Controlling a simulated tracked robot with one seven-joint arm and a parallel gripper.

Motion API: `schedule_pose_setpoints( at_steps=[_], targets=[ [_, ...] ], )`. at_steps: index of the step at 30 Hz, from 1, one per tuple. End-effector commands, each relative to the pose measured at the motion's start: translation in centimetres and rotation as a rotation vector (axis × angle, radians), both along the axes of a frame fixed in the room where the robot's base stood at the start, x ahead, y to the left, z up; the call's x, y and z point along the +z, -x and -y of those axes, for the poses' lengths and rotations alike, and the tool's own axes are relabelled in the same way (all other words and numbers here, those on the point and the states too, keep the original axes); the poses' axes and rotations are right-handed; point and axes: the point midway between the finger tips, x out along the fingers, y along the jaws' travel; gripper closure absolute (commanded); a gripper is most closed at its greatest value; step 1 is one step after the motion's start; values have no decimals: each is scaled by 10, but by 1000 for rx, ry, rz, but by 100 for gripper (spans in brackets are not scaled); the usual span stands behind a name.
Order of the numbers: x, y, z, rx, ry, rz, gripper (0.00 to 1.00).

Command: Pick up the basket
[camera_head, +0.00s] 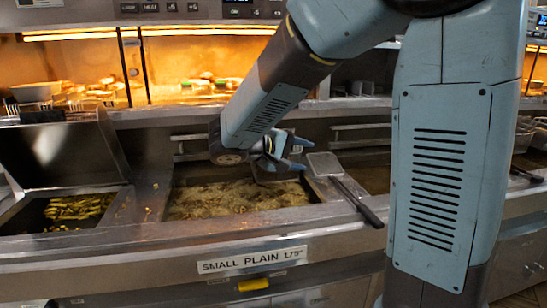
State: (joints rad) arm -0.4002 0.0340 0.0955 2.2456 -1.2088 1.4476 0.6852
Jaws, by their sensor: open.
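My gripper (294,155) hangs over the right rear part of a fryer vat, its bluish fingers apart and nothing visible between them. A flat grey plate-like piece with a long dark handle (352,196) lies just right of my gripper, across the vat's right edge. The handle slants toward the front ledge. It may belong to the basket, but I cannot tell its full shape. The fryer vat (240,198) holds a bubbling, yellowish-brown surface. No basket walls show clearly in it. Whether the fingers touch the grey piece is not clear.
A tilted metal lid or panel (62,153) stands at left, behind a bin of fries (75,208). A metal front ledge (150,243) carries a "SMALL PLAIN" label (252,260). A lit shelf with food (200,85) runs behind. My arm hides much of the right side.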

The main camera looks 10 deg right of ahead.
Motion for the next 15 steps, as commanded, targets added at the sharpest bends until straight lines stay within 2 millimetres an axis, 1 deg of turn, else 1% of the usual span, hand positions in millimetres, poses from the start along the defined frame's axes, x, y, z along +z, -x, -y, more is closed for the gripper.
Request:
schedule_pose_setpoints(
  at_steps=[1, 3, 6, 9, 12, 15],
  targets=[
    [-3, -15, -15, 35, 54, 18, 45],
    [-3, -32, -33, 83, 121, 58, 45],
    [-5, -52, -60, 150, 199, 116, 45],
    [-8, -67, -83, 207, 254, 167, 45],
    [-10, -76, -101, 248, 287, 206, 45],
    [-11, -82, -108, 269, 305, 225, 45]
  ],
)
